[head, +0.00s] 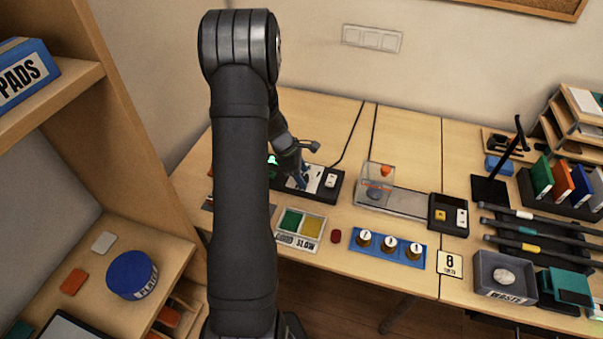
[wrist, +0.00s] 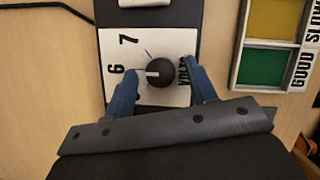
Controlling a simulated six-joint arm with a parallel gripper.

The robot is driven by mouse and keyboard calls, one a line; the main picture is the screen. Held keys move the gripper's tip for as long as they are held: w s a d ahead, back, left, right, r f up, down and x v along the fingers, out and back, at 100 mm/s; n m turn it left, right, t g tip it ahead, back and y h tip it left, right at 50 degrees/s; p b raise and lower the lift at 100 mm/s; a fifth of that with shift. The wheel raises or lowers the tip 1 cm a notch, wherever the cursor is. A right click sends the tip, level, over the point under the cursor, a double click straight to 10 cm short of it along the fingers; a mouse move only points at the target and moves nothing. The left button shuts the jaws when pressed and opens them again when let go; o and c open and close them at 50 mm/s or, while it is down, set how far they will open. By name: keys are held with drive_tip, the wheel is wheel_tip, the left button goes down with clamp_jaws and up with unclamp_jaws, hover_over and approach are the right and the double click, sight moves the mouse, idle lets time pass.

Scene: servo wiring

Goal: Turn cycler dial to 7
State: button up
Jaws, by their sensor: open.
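The cycler is a black box (head: 334,196) on the table with a white dial plate (wrist: 180,41). In the wrist view a round black knob (wrist: 161,73) sits on the plate, with a white mark on its left side facing the printed 6. The printed 7 (wrist: 129,39) is up and left of the knob, and VOLTS is printed on its right. My gripper (wrist: 162,76) is open, with one blue finger on each side of the knob. Small gaps seem to show, but contact is hard to judge. In the head view my gripper (head: 300,178) is over the plate and hides the knob.
A white switch (head: 330,181) sits on the cycler's right end. A GOOD/SLOW tray (head: 301,242) with green and yellow sections is in front. A clear box (head: 379,178) and a blue board (head: 361,247) with several round pieces stand to the right.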

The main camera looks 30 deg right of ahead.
drive_tip(key=c, duration=1)
drive_tip(key=shift+m, duration=0.4)
drive_tip(key=m+g+y, duration=0.1)
drive_tip(key=m, duration=0.2)
drive_tip(key=shift+w+d+m, duration=0.1)
drive_tip(key=shift+m, duration=0.3)
drive_tip(key=m+y, duration=0.1)
drive_tip(key=m, duration=0.1)
drive_tip(key=m+g+y, duration=0.1)
drive_tip(key=m, duration=0.2)
drive_tip(key=shift+d, duration=0.1)
drive_tip(key=o, duration=1)
